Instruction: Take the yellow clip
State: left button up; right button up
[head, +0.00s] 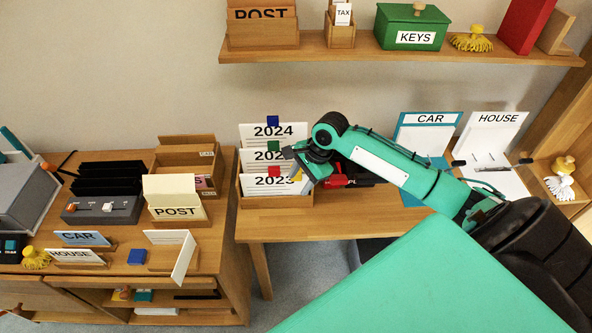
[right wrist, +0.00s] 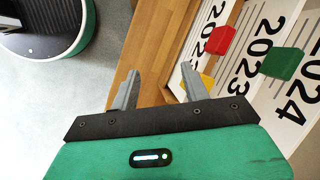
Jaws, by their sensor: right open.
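The yellow clip (right wrist: 208,80) shows in the right wrist view as a small yellow patch beside the 2023 card, partly hidden behind one finger. In the head view only a sliver of it (head: 297,174) shows by my gripper. My right gripper (right wrist: 160,88) is open and empty, its fingers pointing toward the card box's wooden edge. The clip is beside the finger nearer the cards, not between the fingers; I cannot tell if they touch. In the head view my right gripper (head: 303,166) is at the right side of the year cards. My left gripper is not in view.
The year cards stand in a wooden box (head: 248,202), with a red clip (right wrist: 222,40), a green clip (right wrist: 281,62) and a blue clip (head: 272,121). A red object (head: 335,181) lies just right of the box. The desk front (head: 350,215) is clear.

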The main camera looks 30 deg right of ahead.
jog(key=w+d+r+m, duration=0.3)
jog(key=d+r+m, duration=0.3)
jog(key=r, duration=0.3)
jog(key=shift+m+y, duration=0.3)
jog(key=shift+m, duration=0.1)
jog(key=x, duration=0.2)
jog(key=p+x, duration=0.1)
jog(key=x, duration=0.5)
jog(key=shift+w+d+f+p, duration=0.15)
jog(key=shift+w+p, duration=0.15)
jog(key=shift+f+p, duration=0.35)
jog(key=shift+f, duration=0.15)
jog(key=x, duration=0.2)
jog(key=p+x, duration=0.1)
jog(key=shift+w+a+f, duration=0.15)
jog(key=shift+a+f, duration=0.1)
jog(key=shift+a, duration=0.1)
jog(key=shift+f, duration=0.35)
grip_shut()
jog(key=shift+r, duration=0.1)
